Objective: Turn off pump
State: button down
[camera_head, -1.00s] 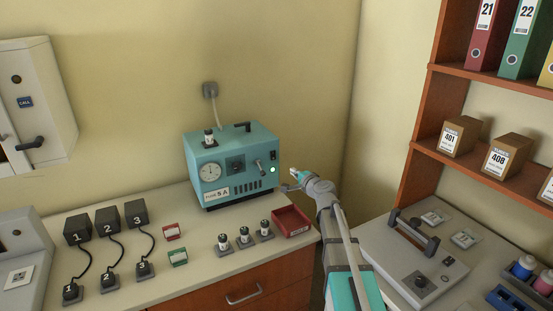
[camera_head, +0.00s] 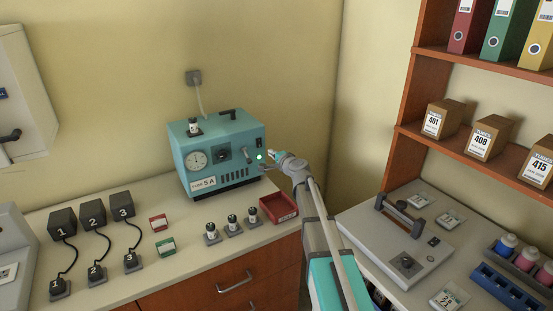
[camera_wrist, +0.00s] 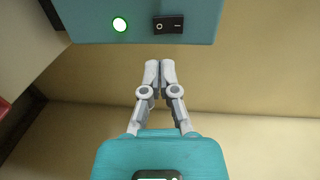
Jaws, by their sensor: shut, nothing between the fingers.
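The pump (camera_head: 222,155) is a teal box on the counter against the wall, with a dial gauge, a lever, a "5 A" fuse label and a lit green lamp (camera_head: 259,156). Its black rocker switch (camera_head: 259,143) is above the lamp. In the wrist view the switch (camera_wrist: 168,25), marked O and I, lies beside the glowing green lamp (camera_wrist: 120,24). My gripper (camera_head: 265,167) is at the pump's right front edge. In the wrist view my gripper (camera_wrist: 160,66) is shut and empty, its fingertips apart from the switch in the picture.
A red tray (camera_head: 279,208) sits below my gripper on the counter (camera_head: 190,262). Several small vials stand left of it. Numbered black boxes with cables are at the left. A grey case (camera_head: 395,240) lies at the right. A socket (camera_head: 194,77) is on the wall behind the pump.

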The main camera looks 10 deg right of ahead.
aim_at(260, 146)
jog(key=x, duration=0.7)
jog(key=shift+w+a+f+b, duration=0.1)
jog(key=shift+w+b, duration=0.25)
jog(key=shift+b, duration=0.05)
jog(key=shift+w, duration=0.1)
jog(key=shift+w+f, duration=0.1)
jog(key=shift+w, duration=0.15)
jog(key=shift+s, duration=0.15)
jog(key=shift+s+f, duration=0.1)
jog(key=shift+s, duration=0.3)
jog(key=f+b+v, duration=0.1)
jog(key=f+v, duration=0.2)
jog(key=v, duration=1)
jog(key=shift+b, duration=0.4)
jog(key=shift+s, duration=0.1)
